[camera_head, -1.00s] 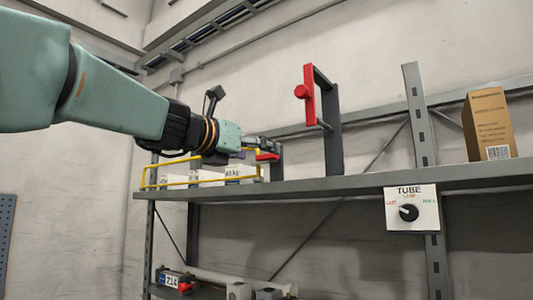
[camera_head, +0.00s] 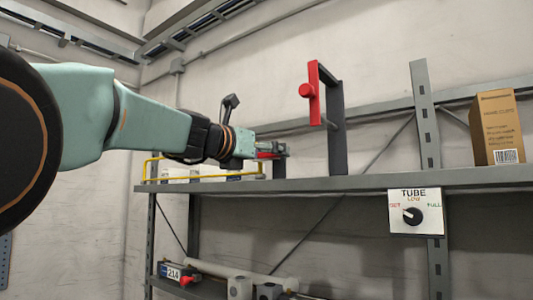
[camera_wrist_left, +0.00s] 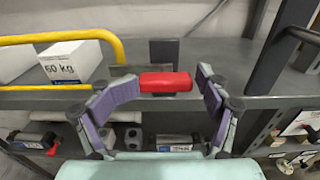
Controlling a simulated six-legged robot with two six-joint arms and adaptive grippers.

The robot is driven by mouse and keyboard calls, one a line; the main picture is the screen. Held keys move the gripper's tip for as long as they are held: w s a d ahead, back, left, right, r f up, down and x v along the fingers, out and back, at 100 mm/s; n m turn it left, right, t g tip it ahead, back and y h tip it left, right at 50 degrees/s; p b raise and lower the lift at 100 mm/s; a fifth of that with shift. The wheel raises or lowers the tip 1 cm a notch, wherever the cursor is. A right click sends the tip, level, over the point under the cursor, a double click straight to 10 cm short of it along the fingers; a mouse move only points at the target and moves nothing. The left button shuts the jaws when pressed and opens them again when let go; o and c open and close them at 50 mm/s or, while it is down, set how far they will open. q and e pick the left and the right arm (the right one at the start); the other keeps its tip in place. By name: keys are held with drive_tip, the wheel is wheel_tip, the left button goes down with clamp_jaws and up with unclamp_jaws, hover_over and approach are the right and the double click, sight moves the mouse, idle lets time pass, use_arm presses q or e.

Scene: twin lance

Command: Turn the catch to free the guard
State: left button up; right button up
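The red catch (camera_wrist_left: 165,82) lies level in front of a dark upright post at the shelf edge. It shows partly behind my left gripper in the head view (camera_head: 267,156). My left gripper (camera_wrist_left: 161,86) is open, with one finger on each side of the catch; I cannot tell whether they touch it. The yellow guard rail (camera_head: 208,178) runs along the shelf front left of the catch, and its bar also shows in the left wrist view (camera_wrist_left: 117,42). My right gripper is not in view.
A white 60 kg box (camera_wrist_left: 70,62) stands behind the guard. A tall dark frame with a red bar and knob (camera_head: 308,90) stands right of the catch. A dial panel (camera_head: 415,212) hangs below the shelf. A brown carton (camera_head: 497,128) stands far right.

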use_arm(q)
drive_tip(key=shift+w+d+f, duration=0.1)
drive_tip(key=shift+c, duration=1.4)
drive_tip(key=shift+d, duration=0.1)
drive_tip(key=c, duration=0.4)
